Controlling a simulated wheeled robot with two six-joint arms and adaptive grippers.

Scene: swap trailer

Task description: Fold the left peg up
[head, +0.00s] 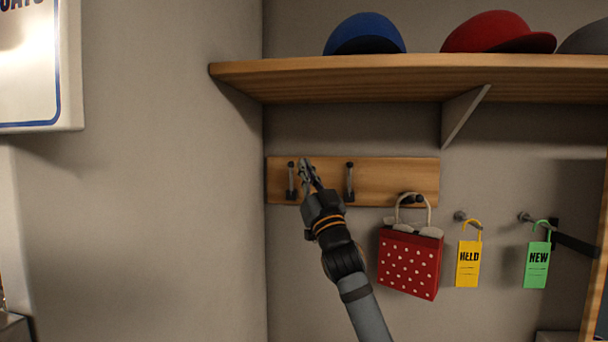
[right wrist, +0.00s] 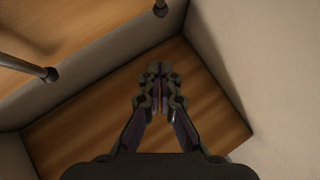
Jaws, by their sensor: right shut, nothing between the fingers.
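The left peg (head: 291,181) is a dark metal rod on the wooden board. It appears to stand upright along the board, with its knob at the top. The knob also shows at the top edge of the right wrist view (right wrist: 160,8). My right gripper (head: 305,164) is shut and empty, just right of the left peg in the head view and in front of the board. In the right wrist view its closed fingertips (right wrist: 160,72) are apart from the knob. My left gripper is not in view.
The middle peg (head: 350,181) also stands upright along the board (head: 385,178). A red dotted bag (head: 409,263) hangs from the right peg. Yellow (head: 468,264) and green (head: 537,265) tags hang further right. A shelf (head: 360,80) with caps juts out above. A wall closes the left side.

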